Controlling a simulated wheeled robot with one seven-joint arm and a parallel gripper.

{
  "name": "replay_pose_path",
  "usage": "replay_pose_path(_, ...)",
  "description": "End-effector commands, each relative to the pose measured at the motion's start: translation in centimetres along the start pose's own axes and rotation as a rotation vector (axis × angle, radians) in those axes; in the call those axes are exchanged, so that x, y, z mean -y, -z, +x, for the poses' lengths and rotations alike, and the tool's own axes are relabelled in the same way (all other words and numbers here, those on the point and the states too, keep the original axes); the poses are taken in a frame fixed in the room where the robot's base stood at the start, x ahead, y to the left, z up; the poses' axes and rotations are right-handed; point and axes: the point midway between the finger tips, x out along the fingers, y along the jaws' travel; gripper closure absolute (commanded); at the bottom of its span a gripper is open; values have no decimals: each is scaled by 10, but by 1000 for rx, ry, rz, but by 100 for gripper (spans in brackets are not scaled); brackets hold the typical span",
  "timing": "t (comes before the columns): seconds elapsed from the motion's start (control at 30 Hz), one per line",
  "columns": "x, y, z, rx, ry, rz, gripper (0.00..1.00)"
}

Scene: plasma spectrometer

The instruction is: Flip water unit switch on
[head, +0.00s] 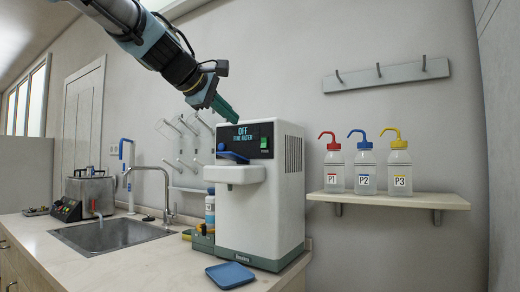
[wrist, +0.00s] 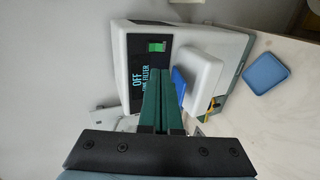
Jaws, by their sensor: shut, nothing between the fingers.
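The water unit (head: 255,200) is a white and grey box standing on the counter. Its dark front panel reads "OFF" and a second line that looks like "PURE FILTER". The green switch (head: 264,143) sits at the right end of that panel; it also shows in the wrist view (wrist: 157,46). My gripper (head: 230,118) is shut and empty, its green fingers just above the panel's left part in the head view. In the wrist view, the fingers (wrist: 160,72) point toward the panel, with their tips near the switch. I cannot tell whether they touch the unit.
A blue tray (head: 230,275) lies on the counter before the unit. A sink (head: 112,236) with a tap is at left. Wash bottles P1 (head: 334,172), P2 (head: 365,172) and P3 (head: 398,173) stand on a shelf at right. A hook rail (head: 386,76) hangs above.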

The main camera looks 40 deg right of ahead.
Motion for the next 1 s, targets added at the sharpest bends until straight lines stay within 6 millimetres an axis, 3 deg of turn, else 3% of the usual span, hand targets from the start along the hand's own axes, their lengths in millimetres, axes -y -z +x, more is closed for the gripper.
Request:
replay_pose_path(0.37, 0, 2, 2, -1, 2, -3, 100)
replay_pose_path(1.0, -3, 1, 49, 3, 1, -2, 100)
